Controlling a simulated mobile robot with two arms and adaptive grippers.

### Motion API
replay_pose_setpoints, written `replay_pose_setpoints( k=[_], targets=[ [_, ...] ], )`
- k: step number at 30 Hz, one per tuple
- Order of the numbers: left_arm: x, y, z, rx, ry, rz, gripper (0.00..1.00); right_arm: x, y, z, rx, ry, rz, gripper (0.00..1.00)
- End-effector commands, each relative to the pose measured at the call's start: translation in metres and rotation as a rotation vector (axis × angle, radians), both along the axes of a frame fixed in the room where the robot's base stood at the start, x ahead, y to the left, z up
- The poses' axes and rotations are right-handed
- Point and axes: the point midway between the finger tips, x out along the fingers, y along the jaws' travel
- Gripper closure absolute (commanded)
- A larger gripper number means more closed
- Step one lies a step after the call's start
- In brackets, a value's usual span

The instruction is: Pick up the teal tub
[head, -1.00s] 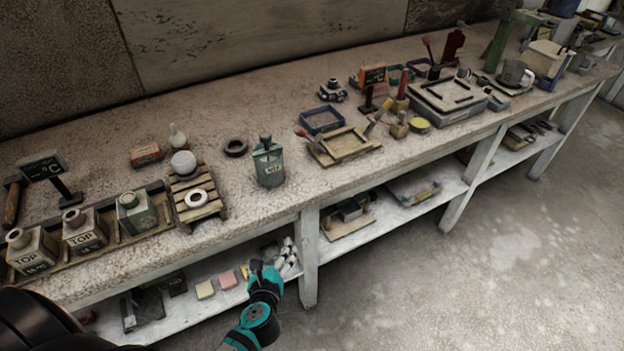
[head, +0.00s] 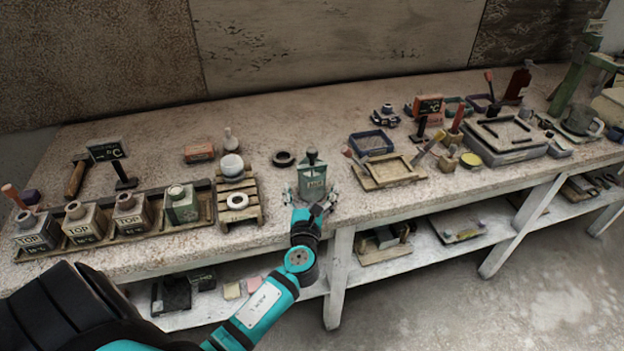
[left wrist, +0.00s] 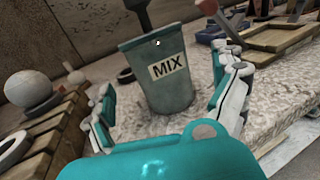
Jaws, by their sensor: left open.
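The teal tub (head: 312,180) stands upright on the bench, with a dark handle sticking up out of it. In the left wrist view the tub (left wrist: 166,88) carries a white label reading MIX. My left gripper (head: 318,210) is in front of the tub at the bench's front edge. In the left wrist view its open fingers (left wrist: 168,100) stand on either side of the tub, with gaps on both sides. The tub's base is visible on the bench. My right gripper is not in view.
A wooden pallet (head: 250,212) with a white ring and a pale sphere (head: 231,165) stands left of the tub. A dark ring (head: 284,159) lies behind it. A wooden frame (head: 372,180) lies to the right. A tray of bottles (head: 100,238) is at far left.

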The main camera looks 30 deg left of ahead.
Motion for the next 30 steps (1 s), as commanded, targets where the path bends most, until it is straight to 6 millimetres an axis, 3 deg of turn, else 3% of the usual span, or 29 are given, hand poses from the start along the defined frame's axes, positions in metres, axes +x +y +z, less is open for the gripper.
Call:
replay_pose_setpoints(
  k=[5,15,23,30],
  targets=[
    [0.01,0.006,0.0,0.0,0.0,0.0,0.04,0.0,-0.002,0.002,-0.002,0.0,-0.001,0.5],
    [0.048,0.029,-0.001,0.0,-0.001,0.0,0.04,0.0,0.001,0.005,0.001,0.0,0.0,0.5],
    [0.05,0.03,-0.001,0.0,0.0,-0.001,0.04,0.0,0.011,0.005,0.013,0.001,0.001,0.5],
    [0.05,0.03,-0.001,0.0,0.0,-0.001,0.34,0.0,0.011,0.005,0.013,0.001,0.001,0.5]
  ],
)
